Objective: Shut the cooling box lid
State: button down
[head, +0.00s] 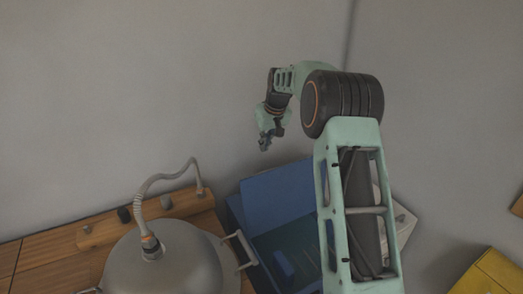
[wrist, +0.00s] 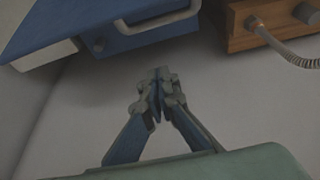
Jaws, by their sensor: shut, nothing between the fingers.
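The blue cooling box (head: 283,262) stands to the right of the metal pot in the head view. Its lid (head: 278,194) is open and stands up at the back, near the wall. My arm hides part of the box's right side. My gripper (head: 264,143) is in the air above the lid's upper edge, apart from it, with the wall behind. In the wrist view my gripper (wrist: 160,80) has its fingertips together and nothing between them. Blue parts of the cooling box (wrist: 150,35) show at the upper left there, beyond the fingertips.
A domed metal pot (head: 172,262) with a grey hose (head: 150,188) stands on the left by a wooden board (head: 180,207). The wooden unit (wrist: 265,22) shows in the wrist view. A yellow object (head: 490,275) is at the lower right. The space around my gripper is clear.

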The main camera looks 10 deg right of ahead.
notch_tip(320, 180, down, 8)
jog(key=s+p, duration=0.1)
jog(key=shift+d+p, duration=0.15)
jog(key=shift+p, duration=0.25)
jog(key=shift+f, duration=0.1)
dwell(0.5)
